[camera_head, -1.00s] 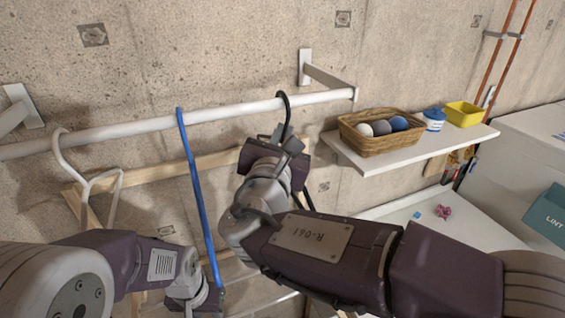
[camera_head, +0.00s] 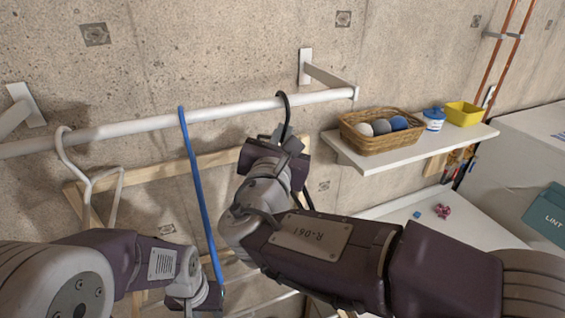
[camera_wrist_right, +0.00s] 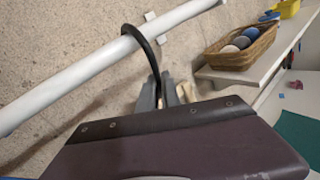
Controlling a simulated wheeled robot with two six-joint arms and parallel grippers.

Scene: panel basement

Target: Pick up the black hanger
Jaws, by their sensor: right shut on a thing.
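The black hanger (camera_head: 284,108) hangs by its hook over the white rail (camera_head: 236,111). Its hook also shows in the right wrist view (camera_wrist_right: 146,50), looped over the rail. My right gripper (camera_head: 287,136) is shut on the black hanger just below the hook; its fingers also show in the right wrist view (camera_wrist_right: 163,94). Most of the hanger's body is hidden behind my right arm. My left gripper (camera_head: 196,299) is low at the left, near the blue hanger's lower end; its fingers cannot be made out.
A blue hanger (camera_head: 197,175) and a white hanger (camera_head: 72,160) hang on the rail to the left. A shelf (camera_head: 400,152) at the right bears a wicker basket (camera_head: 388,143) with several balls, a blue-and-white tub (camera_head: 434,120) and a yellow box (camera_head: 463,113). The concrete wall is close behind the rail.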

